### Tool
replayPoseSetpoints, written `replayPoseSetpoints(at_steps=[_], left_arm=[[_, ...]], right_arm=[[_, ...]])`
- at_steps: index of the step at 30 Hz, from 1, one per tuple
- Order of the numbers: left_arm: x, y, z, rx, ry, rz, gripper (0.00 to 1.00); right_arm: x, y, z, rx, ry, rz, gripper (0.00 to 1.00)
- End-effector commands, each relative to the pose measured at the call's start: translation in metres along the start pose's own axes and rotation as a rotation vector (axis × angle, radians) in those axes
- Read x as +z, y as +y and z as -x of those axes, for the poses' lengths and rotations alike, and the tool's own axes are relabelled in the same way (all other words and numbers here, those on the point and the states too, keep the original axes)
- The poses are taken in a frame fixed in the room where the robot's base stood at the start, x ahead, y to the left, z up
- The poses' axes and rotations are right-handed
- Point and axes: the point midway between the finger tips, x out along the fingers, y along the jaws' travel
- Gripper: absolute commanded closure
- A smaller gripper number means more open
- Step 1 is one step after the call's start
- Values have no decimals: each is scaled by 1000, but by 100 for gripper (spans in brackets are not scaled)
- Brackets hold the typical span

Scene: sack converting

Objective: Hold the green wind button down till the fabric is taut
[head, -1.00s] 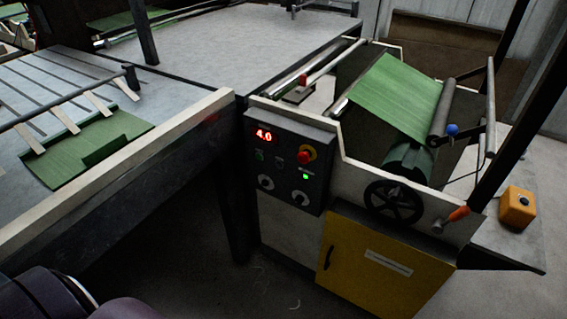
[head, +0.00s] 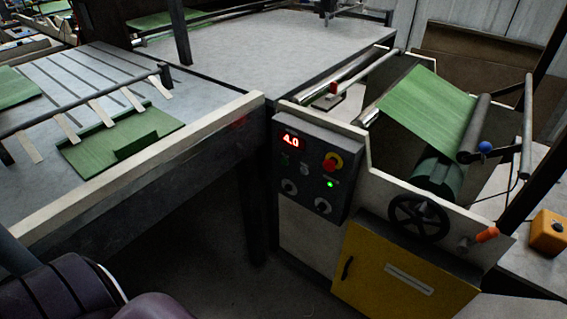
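The control panel (head: 316,162) is a dark box on the machine's near side. It has a red display (head: 290,141) reading 4.0, a red knob on a yellow ring (head: 331,163), a lit green lamp or button (head: 330,184) and a dim green button (head: 285,159). I cannot tell which green one is the wind button. The green fabric (head: 428,108) slopes from the upper rollers to a dark roller (head: 474,128), with a green roll (head: 438,175) below. It looks flat; its tension is hard to judge. Neither gripper is in view.
A yellow cabinet door (head: 400,278) and black handwheel (head: 419,217) sit below the rollers. An orange box (head: 547,233) stands at right. The table's pale rail (head: 150,165) runs along the left, with green pieces (head: 125,135) beyond. Open floor lies before the panel.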

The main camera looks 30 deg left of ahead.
Motion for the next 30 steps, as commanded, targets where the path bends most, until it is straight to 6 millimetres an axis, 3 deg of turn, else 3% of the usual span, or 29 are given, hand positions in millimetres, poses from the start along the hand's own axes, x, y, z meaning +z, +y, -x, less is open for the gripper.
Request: replayPoseSetpoints(at_steps=[1,6,30], left_arm=[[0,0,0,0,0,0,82],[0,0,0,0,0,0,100],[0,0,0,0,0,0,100]], right_arm=[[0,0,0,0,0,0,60],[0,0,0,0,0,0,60],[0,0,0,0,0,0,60]])
